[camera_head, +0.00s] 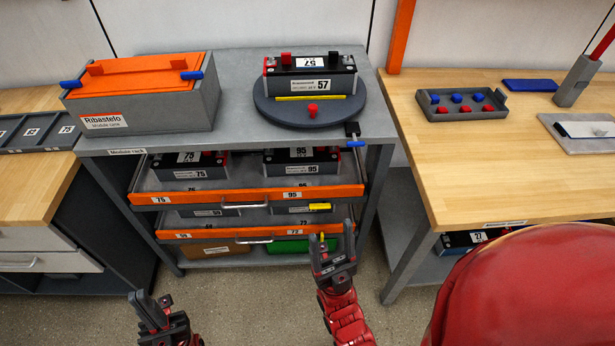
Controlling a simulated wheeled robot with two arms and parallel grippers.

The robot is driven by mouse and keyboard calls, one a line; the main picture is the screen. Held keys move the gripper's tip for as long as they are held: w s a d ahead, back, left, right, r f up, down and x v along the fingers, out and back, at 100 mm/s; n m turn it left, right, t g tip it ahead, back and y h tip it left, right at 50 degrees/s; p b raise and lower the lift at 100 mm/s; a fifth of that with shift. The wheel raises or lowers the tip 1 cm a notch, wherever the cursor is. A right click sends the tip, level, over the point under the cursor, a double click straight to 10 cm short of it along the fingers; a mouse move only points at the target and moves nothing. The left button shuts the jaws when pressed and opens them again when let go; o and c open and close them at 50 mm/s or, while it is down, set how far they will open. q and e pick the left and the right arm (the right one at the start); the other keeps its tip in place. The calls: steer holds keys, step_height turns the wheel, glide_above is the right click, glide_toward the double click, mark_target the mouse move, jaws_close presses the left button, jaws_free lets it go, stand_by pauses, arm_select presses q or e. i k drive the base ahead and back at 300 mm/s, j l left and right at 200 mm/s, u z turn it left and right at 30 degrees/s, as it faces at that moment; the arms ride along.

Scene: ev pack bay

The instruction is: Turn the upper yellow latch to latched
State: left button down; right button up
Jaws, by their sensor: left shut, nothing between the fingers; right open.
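The upper yellow latch (320,206) shows at the right, just below the front of the upper orange drawer (246,195). It lies about level, its long side running left to right. A small piece of a lower yellow latch (322,237) shows near the lower drawer front, partly covered by my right gripper. My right gripper (331,242) is open and empty, its fingers pointing up in the picture, below the upper latch and apart from it. My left gripper (152,301) is shut and empty, low in front of the rack at the left.
The grey module rack (240,70) carries an orange-lidded grey case (145,102) and a round dark turntable (309,108) with a battery module. A wooden bench (495,170) stands right; open floor lies in front.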

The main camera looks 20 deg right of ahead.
mark_target(324, 205)
steer(key=i+l, duration=0.1)
steer(key=l, duration=1.25)
